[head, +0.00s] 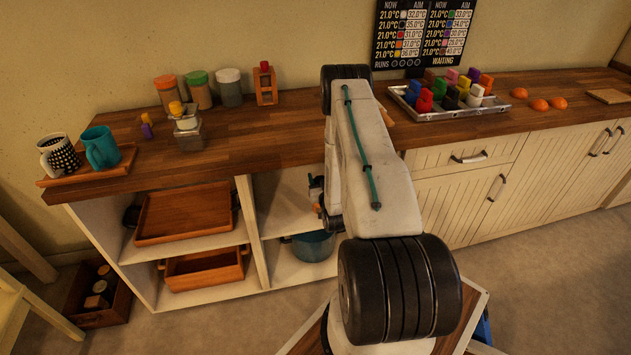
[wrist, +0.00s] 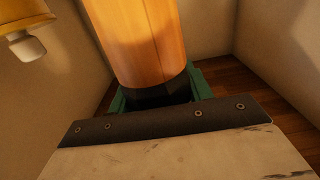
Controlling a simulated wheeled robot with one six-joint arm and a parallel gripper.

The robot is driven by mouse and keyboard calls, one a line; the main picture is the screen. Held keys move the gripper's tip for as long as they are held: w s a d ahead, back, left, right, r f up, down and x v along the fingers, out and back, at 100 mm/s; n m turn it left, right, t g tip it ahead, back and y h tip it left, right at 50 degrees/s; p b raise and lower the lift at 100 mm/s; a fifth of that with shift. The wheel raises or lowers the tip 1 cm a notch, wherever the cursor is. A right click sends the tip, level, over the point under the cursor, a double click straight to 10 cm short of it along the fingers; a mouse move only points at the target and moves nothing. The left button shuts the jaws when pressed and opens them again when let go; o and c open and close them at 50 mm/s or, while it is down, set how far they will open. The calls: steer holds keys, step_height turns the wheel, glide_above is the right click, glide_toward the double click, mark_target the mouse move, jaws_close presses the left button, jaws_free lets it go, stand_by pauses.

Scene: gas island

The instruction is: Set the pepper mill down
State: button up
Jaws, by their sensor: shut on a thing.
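The pepper mill (wrist: 140,45) is a smooth orange-brown wooden cylinder with a black band at its near end. It fills the upper middle of the wrist view, and its far end runs out of the picture. My gripper (wrist: 160,95) is shut on it, with green finger parts showing on both sides of the black band. Whether the mill touches a surface cannot be told. In the head view my arm hides most of the gripper, and I cannot make out the mill there.
In the wrist view, pale walls stand close around, with a brown wooden surface (wrist: 250,75) and a yellow-and-white object (wrist: 25,30) at upper left. The head view shows a wooden counter (head: 255,140), jars (head: 198,90), a tray of coloured blocks (head: 470,112), and open shelves holding a blue-green pot (head: 312,246).

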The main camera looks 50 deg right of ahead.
steer(key=shift+w+d+f, duration=0.3)
steer(key=shift+w+f, duration=0.2)
steer(key=shift+f, duration=0.15)
steer(key=shift+w+d+f, duration=0.3)
steer(key=shift+w+f, duration=0.25)
steer(key=shift+f, duration=0.05)
steer(key=shift+w+d+f, duration=0.3)
steer(key=shift+w+f, duration=0.2)
steer(key=shift+f, duration=0.25)
steer(key=o, duration=1.5)
steer(key=v, duration=1.2)
